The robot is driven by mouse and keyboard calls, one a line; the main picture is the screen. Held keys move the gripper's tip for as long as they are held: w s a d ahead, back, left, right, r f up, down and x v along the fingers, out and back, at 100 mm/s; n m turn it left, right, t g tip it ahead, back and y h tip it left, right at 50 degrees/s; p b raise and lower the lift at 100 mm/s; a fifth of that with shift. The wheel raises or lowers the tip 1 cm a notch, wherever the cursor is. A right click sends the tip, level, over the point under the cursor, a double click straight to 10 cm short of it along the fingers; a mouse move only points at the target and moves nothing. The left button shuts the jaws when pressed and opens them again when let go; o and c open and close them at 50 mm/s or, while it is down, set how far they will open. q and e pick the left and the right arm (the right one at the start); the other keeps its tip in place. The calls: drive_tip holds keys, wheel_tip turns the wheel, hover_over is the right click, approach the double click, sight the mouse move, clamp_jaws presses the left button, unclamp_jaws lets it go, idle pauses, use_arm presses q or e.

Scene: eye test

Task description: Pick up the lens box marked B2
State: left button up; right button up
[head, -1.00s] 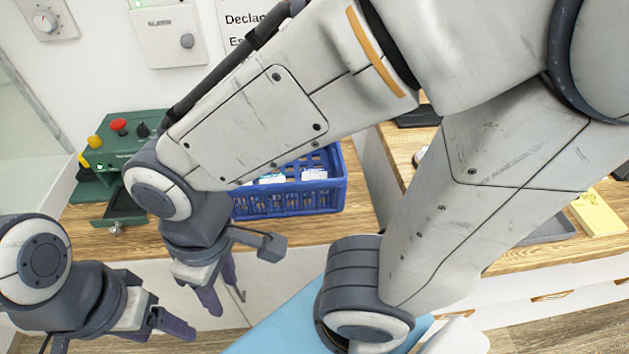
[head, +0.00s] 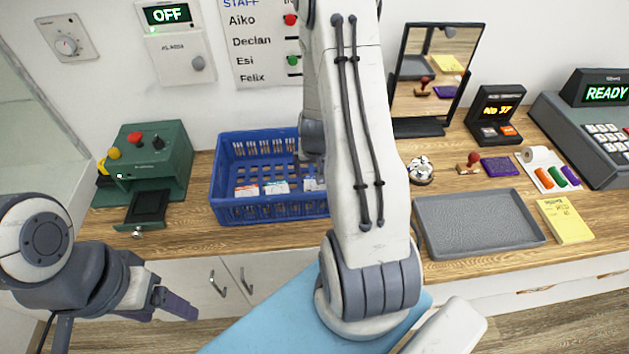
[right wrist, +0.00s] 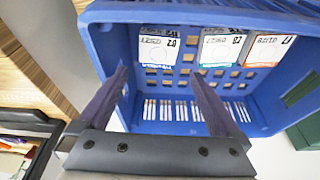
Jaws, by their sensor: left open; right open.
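Three white lens boxes stand in a blue crate (head: 228,208). In the head view they are an orange-edged box (head: 247,190), a teal-edged box (head: 276,187) and one (head: 312,185) partly behind my right arm. My right gripper (right wrist: 158,85) is open and empty at the crate, short of the boxes. My left gripper (head: 174,302) is open, low at left, away from the crate.
A green device (head: 155,160) with an open drawer (head: 147,209) stands left of the crate. A grey tray (head: 478,222), yellow pad (head: 565,221) and mirror (head: 432,75) are on the right. My right arm hides the counter's middle.

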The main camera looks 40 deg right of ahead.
drive_tip(key=b, duration=0.1)
hover_over(315, 184)
drive_tip(key=s, duration=0.2)
drive_tip(key=f, duration=0.3)
drive_tip(key=a+f, duration=0.1)
drive_tip(key=f, duration=0.1)
drive_tip(key=shift+w+f, duration=0.1)
drive_tip(key=shift+p+x, duration=0.7)
drive_tip(key=shift+x, duration=1.95)
drive_tip(key=c, duration=1.1)
drive_tip(key=shift+o, duration=0.2)
